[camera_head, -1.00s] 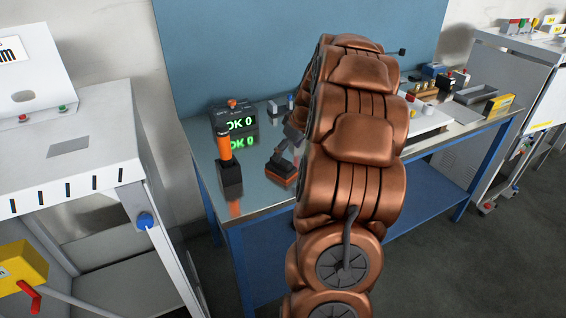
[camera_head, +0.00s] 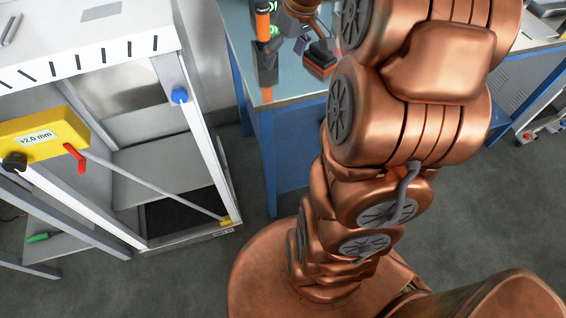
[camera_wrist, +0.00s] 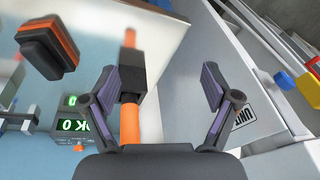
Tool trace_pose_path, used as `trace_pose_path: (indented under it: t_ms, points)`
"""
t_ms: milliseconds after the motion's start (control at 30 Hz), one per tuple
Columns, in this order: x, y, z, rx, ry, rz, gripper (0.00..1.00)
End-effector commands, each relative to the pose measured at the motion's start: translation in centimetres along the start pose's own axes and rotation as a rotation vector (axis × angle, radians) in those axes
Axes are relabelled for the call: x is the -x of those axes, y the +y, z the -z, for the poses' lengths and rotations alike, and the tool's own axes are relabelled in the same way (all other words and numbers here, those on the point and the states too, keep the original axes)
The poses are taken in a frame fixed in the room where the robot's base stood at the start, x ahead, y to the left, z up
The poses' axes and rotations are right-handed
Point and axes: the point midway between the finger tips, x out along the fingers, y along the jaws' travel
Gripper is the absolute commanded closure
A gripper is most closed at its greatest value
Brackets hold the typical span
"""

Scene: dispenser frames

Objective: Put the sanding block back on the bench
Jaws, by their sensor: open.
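The sanding block (camera_head: 320,57), which I take to be the black block with an orange layer, rests on the bench (camera_head: 289,84) near its front edge. It also shows at the upper left of the wrist view (camera_wrist: 47,48). My gripper (camera_wrist: 160,92) is open, its purple-padded fingers apart and empty. The block lies outside the fingers, to their left in the wrist view. In the head view my gripper is small and partly hidden by my copper arm, close to the block.
A display box (camera_wrist: 75,125) with green digits is nearby. A white cabinet (camera_head: 95,35) with a yellow box (camera_head: 45,133) stands left. Grey floor shows between cabinet and bench.

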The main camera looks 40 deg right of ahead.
Motion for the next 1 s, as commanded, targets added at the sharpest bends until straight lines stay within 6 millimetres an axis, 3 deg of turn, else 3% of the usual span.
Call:
trace_pose_path:
  t_ms: [33, 200, 433, 600, 700, 833, 1000]
  points:
    - [-0.1, -2.8, -0.8, 0.009, -0.028, 0.009, 0.13]
    - [-0.3, -10.0, -4.9, -0.003, -0.126, 0.016, 0.13]
    - [-0.5, -17.0, -12.3, -0.028, -0.253, -0.015, 0.13]
    - [-0.7, -19.6, -18.2, -0.054, -0.331, -0.063, 0.13]
    - [-0.7, -20.3, -20.6, -0.067, -0.355, -0.089, 0.13]
    - [-0.8, -20.6, -22.7, -0.080, -0.379, -0.111, 0.13]
    - [-0.8, -20.7, -23.3, -0.087, -0.384, -0.119, 0.13]
